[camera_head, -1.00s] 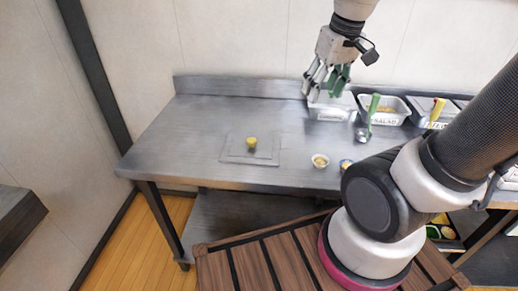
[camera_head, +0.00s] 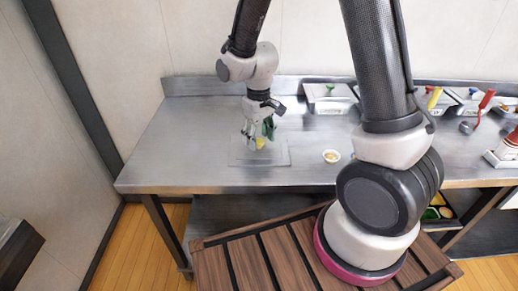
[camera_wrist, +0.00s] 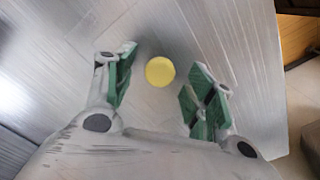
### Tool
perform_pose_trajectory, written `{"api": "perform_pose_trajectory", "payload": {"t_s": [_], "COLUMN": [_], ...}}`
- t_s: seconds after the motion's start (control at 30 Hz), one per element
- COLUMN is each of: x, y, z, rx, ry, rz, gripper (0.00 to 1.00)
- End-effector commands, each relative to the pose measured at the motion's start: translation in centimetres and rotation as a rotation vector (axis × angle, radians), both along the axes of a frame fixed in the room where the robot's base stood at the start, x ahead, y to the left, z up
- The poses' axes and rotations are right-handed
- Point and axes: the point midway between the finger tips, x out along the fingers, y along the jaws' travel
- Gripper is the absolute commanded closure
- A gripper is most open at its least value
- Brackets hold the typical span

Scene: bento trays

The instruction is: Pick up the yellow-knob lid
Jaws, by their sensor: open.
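The yellow-knob lid (camera_head: 279,160) is a flat grey square plate lying on the steel bench, left of the middle. Its yellow knob stands up from it, partly covered by my gripper in the head view. In the wrist view the round yellow knob (camera_wrist: 160,72) shows from above, between the two green-padded fingers and near their tips. My gripper (camera_head: 258,133) points down over the lid with its fingers open and apart. In the wrist view there is a gap between the knob and each finger of my gripper (camera_wrist: 161,88). I cannot tell the exact height of the fingertips.
A small bowl (camera_head: 331,155) stands right of the lid. A container with a green-knobbed lid (camera_head: 330,98) is at the back. More containers, a red-handled ladle (camera_head: 480,108) and a white box (camera_head: 508,148) are at the right. The bench's left part is clear.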

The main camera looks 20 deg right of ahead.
Motion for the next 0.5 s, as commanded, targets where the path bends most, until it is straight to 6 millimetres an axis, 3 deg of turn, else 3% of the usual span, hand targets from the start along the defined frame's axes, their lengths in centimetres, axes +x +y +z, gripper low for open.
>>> {"api": "perform_pose_trajectory", "payload": {"t_s": [0.13,0.37,0.4,0.5], "x": [0.0,0.1,0.1,0.1], "y": [0.0,0.0,0.0,0.0], "z": [-1.7,-2.0,-2.0,-1.9], "rx": [-0.001,0.000,0.000,0.000], "ry": [0.002,-0.001,-0.001,-0.001], "rz": [0.000,-0.001,-0.001,-0.001], "gripper": [0.45,0.45,0.47,0.65]}}
